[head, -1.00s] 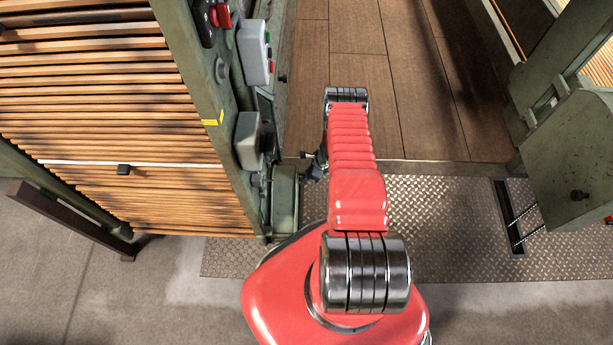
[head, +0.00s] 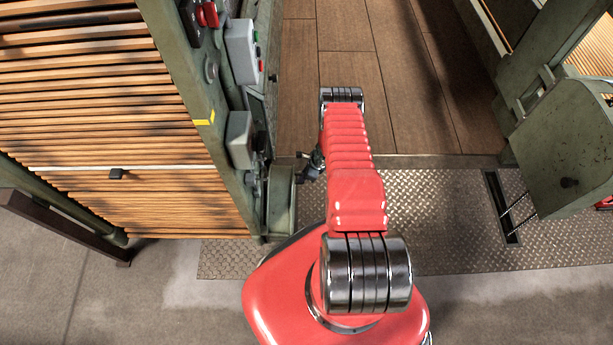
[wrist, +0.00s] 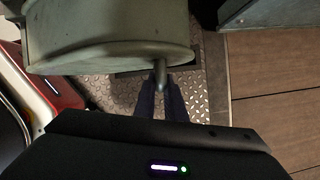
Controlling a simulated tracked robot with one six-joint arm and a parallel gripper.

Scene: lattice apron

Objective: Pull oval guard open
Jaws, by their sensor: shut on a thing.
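The oval guard (wrist: 105,40) is a grey-green rounded cover filling the upper left of the wrist view. A short metal peg handle (wrist: 160,74) stands out from its lower right edge. My gripper (wrist: 161,92) has its two dark fingers closed about this peg. In the head view the guard (head: 280,200) shows as a green rounded housing at the foot of the left machine frame. My gripper (head: 313,166) is a dark shape just right of it, partly hidden by my red arm. How far the guard stands open cannot be told.
Control boxes (head: 241,52) are mounted on the green frame (head: 190,90) above the guard. Wooden slats (head: 90,100) lie left. A green housing (head: 568,150) stands at right near a floor slot (head: 502,208). The tread plate (head: 430,230) between is clear.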

